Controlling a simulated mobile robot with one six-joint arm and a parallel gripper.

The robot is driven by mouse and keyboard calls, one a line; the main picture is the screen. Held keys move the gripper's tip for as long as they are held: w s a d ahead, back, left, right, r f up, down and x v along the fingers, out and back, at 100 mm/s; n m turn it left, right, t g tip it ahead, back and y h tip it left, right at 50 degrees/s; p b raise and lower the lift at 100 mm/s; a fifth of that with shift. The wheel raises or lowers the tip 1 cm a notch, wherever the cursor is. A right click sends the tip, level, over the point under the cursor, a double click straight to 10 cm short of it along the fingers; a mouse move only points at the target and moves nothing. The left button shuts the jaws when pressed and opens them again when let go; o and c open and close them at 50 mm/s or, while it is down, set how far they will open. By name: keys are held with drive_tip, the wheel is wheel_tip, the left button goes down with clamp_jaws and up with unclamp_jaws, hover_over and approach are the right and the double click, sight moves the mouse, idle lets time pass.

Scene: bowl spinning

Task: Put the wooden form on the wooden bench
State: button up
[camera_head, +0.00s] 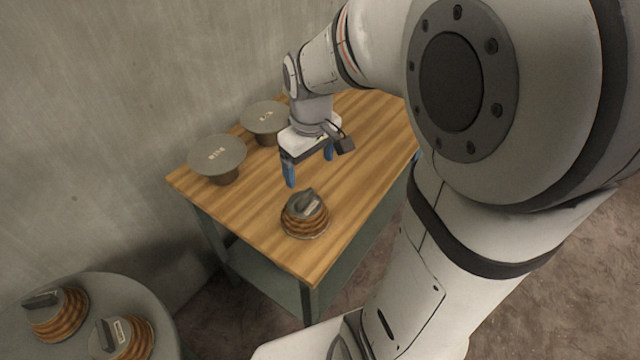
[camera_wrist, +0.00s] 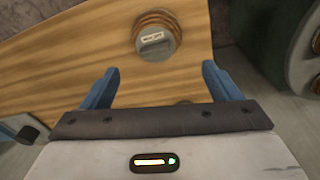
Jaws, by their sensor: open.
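A wooden form (camera_head: 305,214), a ringed brown piece with a grey top handle and a pale label, stands on the wooden bench (camera_head: 262,236) near its front corner. It also shows in the wrist view (camera_wrist: 157,36), beyond my fingertips. My gripper (camera_head: 310,170) has blue fingers, is open and empty, and hovers above the bench behind the form, apart from it. In the wrist view my gripper (camera_wrist: 163,80) shows its two fingers spread wide. Two similar forms, a left one (camera_head: 62,316) and a right one (camera_head: 126,340), stand on a round grey table (camera_head: 100,284).
Two grey round-topped pieces with labels, one nearer (camera_head: 217,155) and one farther (camera_head: 263,118), stand along the bench's wall side. The grey wall rises behind them. A gap of floor separates the bench from the round table. The bench's middle is bare.

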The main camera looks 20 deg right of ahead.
drive_tip(key=s+a+r+m+t, duration=0.1)
drive_tip(key=s+r+m, duration=0.3)
drive_tip(key=s, duration=0.7)
drive_tip(key=shift+t, duration=0.5)
drive_tip(key=shift+r, duration=0.1)
